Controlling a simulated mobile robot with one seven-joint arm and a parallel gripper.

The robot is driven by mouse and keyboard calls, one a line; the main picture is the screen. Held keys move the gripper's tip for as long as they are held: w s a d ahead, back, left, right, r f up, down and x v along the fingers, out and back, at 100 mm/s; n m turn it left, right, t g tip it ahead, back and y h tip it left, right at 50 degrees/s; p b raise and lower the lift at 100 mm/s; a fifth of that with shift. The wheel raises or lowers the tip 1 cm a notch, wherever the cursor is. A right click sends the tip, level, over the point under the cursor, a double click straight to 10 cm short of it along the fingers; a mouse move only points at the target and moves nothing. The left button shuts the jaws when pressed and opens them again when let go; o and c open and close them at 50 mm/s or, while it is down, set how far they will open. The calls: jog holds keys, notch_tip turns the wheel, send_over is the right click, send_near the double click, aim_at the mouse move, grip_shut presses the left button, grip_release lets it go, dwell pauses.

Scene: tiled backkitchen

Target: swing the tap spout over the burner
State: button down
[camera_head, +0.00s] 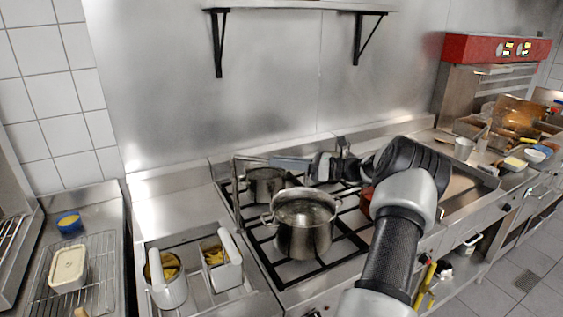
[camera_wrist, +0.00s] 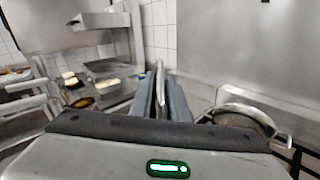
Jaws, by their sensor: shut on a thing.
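The tap spout (camera_head: 250,159) is a thin grey metal pipe. It runs level above the back left of the range, with an upright length at its left end. My gripper (camera_head: 278,162) reaches in from the right and is shut on the spout. In the wrist view the spout (camera_wrist: 161,82) stands between the two dark fingers of my gripper (camera_wrist: 164,95). The burner area has black grates (camera_head: 265,243). A small pot (camera_head: 266,187) stands at the back left, just below the spout. My fingers hide part of the spout.
A large steel pot (camera_head: 303,236) with two handles stands in front of the small pot. A red pot (camera_head: 365,203) is partly hidden by my arm. Fryer baskets (camera_head: 222,262) are at the left. A shelf (camera_head: 300,6) hangs on the wall above. Air above the fryer is clear.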

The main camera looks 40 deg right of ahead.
jog(key=shift+d, duration=0.1)
dwell(0.3)
jog(key=c, duration=1.7)
grip_release()
jog(key=b+v, duration=0.2)
jog(key=v, duration=1.5)
jog(key=shift+s+d, duration=0.15)
jog(key=shift+d, duration=0.05)
